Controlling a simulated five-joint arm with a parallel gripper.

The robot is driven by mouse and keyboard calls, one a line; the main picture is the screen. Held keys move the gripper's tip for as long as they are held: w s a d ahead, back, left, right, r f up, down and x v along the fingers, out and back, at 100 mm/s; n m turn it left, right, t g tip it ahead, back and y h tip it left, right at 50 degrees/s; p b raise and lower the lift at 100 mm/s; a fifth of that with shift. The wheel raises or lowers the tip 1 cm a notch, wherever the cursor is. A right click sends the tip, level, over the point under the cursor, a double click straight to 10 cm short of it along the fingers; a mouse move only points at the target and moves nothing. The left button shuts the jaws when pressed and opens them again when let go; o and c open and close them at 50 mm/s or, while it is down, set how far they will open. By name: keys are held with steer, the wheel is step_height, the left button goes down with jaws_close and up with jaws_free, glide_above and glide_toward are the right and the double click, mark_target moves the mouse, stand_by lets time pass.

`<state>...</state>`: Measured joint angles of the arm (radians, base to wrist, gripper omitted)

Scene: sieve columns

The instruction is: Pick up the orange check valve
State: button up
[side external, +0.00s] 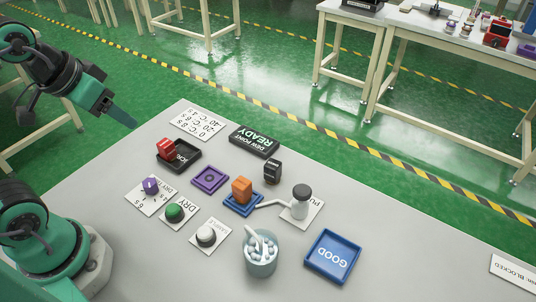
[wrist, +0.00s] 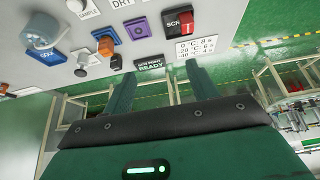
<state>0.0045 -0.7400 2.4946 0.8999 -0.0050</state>
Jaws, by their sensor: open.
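The orange check valve (side external: 241,189) is a small orange block standing on a blue square base (side external: 242,208) in the middle of the grey table. It also shows in the wrist view (wrist: 105,45), at upper left. My gripper (side external: 124,115) is up at the left in the side view, beyond the table's far left edge and well away from the valve. Its two fingers are apart with nothing between them, as the wrist view (wrist: 158,80) shows.
A purple pad (side external: 210,179), a black block (side external: 272,172) and a white pump with a dark cap (side external: 300,204) stand around the valve. A black scrap tray (side external: 185,158) with a red block, knobs, a cup (side external: 261,262) and a blue GOOD tray (side external: 333,257) are also there.

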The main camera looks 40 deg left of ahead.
steer(key=w, duration=0.1)
steer(key=g, duration=0.5)
glide_above(241, 182)
steer(key=f, duration=1.3)
steer(key=shift+a, duration=0.35)
steer(key=shift+d+f+g, duration=0.3)
steer(key=shift+d+f, duration=0.1)
steer(key=shift+f, duration=3.95)
steer(key=c, duration=1.2)
